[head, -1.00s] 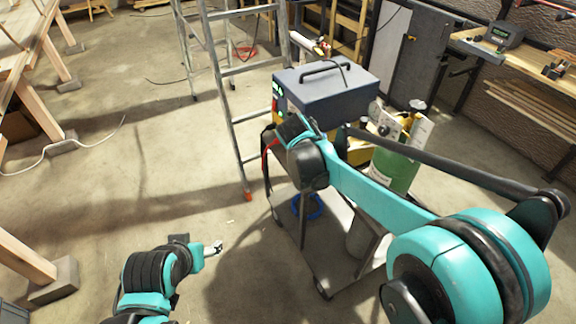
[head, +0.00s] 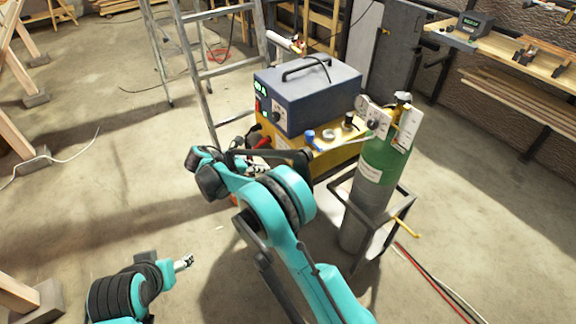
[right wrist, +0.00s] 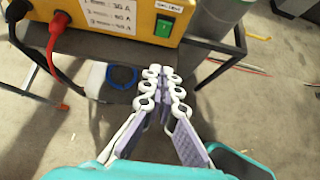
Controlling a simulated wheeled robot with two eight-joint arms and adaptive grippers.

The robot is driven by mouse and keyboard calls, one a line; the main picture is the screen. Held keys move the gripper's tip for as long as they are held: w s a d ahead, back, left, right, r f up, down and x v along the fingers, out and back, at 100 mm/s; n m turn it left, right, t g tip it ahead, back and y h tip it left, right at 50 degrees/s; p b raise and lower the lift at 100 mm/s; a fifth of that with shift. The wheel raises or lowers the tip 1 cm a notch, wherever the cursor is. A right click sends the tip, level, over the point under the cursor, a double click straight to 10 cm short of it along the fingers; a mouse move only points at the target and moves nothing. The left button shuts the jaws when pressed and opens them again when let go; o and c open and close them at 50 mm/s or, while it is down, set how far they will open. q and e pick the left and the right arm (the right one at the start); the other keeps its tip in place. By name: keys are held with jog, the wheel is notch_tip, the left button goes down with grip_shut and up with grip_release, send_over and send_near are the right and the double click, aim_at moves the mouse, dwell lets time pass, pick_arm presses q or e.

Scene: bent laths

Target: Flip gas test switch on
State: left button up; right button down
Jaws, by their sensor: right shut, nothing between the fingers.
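The yellow machine (head: 335,152) stands on a cart under a dark blue box. In the right wrist view its yellow front panel (right wrist: 118,22) fills the top, with a green switch (right wrist: 163,27) under a label that seems to read gas test. Whether the switch is on or off I cannot tell. My right gripper (right wrist: 163,80) is shut and empty, below the switch in that view and apart from it. In the head view the right gripper (head: 256,168) is partly hidden beside the machine's front. My left gripper (head: 184,262) is low over the floor, away from the machine; its fingers are too small to judge.
Red and black cables (right wrist: 45,35) plug into the panel's left side. The dark blue box (head: 308,95) is on top. A green gas cylinder (head: 380,165) stands to the right. A ladder (head: 205,75) is behind left.

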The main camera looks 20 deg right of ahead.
jog(key=d+r+b+x, duration=0.1)
jog(key=b+x, duration=0.4)
jog(key=x, duration=0.7)
jog(key=shift+w+d+r, duration=0.35)
jog(key=shift+d+r, duration=0.05)
jog(key=shift+d, duration=0.2)
